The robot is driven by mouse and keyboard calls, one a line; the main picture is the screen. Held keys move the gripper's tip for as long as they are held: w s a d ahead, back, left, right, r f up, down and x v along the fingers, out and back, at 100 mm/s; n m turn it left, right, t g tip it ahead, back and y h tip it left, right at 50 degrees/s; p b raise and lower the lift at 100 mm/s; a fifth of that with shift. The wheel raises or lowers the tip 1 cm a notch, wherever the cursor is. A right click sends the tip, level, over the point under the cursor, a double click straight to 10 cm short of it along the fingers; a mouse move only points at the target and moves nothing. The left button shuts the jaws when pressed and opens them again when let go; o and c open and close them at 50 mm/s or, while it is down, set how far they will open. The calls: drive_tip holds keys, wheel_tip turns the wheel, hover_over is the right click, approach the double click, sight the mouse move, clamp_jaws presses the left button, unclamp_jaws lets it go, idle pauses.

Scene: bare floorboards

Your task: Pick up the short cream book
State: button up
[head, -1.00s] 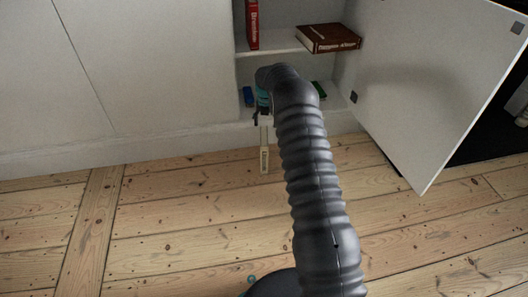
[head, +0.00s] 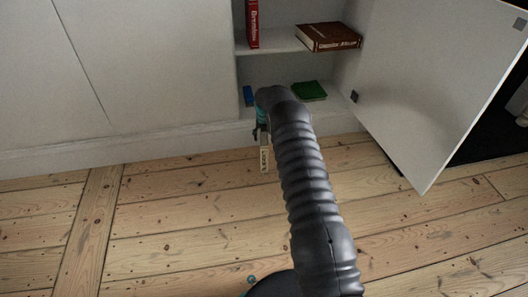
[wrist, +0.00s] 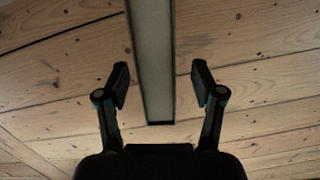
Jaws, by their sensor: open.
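The short cream book (head: 264,160) stands narrow and upright-looking on the floorboards in front of the open cabinet in the head view, its upper part hidden by my gripper (head: 262,134). In the wrist view the cream book (wrist: 153,60) is a long pale strip with dark edges, running from the top edge down between the two fingers. My gripper (wrist: 160,84) is open, with one finger on each side of the book and a visible gap on both sides.
The cabinet's open door (head: 420,90) stands to the right. On its shelves are a red book (head: 252,24), a brown book (head: 329,37), a blue book (head: 248,96) and a green book (head: 309,91). The floor to the left is clear.

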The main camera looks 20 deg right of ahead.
drive_tip(key=shift+w+a+f, duration=0.1)
drive_tip(key=shift+w+f, duration=0.05)
drive_tip(key=shift+f, duration=0.8)
drive_tip(key=shift+w+f, duration=0.15)
drive_tip(key=shift+f, duration=0.75)
drive_tip(key=shift+r, duration=0.1)
clamp_jaws()
